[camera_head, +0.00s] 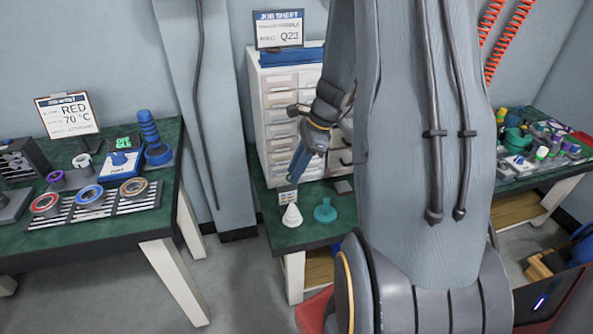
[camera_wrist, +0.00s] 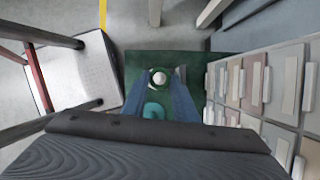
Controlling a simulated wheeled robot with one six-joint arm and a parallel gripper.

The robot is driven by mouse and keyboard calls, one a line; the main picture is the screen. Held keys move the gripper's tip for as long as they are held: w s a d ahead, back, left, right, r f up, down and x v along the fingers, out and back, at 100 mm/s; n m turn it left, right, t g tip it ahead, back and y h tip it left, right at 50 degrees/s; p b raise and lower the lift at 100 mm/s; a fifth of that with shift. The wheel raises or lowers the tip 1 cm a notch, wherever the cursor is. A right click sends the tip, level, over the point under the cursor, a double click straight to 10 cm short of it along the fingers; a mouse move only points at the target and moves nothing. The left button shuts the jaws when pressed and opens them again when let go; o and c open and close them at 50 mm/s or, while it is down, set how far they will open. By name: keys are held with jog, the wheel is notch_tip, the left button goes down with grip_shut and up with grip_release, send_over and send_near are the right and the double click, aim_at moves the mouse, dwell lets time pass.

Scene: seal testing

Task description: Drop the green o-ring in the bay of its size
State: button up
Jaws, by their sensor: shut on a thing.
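My gripper (camera_head: 293,180) is pointing down beside the drawer cabinet, above the small green table. Its two blue fingers also show in the wrist view (camera_wrist: 160,85). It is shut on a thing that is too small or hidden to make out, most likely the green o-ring. A white cone (camera_head: 291,215) and a teal, flanged piece (camera_head: 325,211) stand on the table below it. In the wrist view, the white cone (camera_wrist: 158,77) and the teal piece (camera_wrist: 153,110) show between the fingers. I cannot make out the bays.
The drawer cabinet (camera_head: 279,103) stands behind the gripper, with a Q23 sheet (camera_head: 279,30) on top. A left table (camera_head: 95,233) holds rings on racks and a RED 70 °C sheet (camera_head: 67,115). A right table (camera_head: 542,172) is cluttered with small parts.

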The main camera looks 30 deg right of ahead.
jog(key=shift+r+p, duration=2)
jog(key=shift+r, duration=0.25)
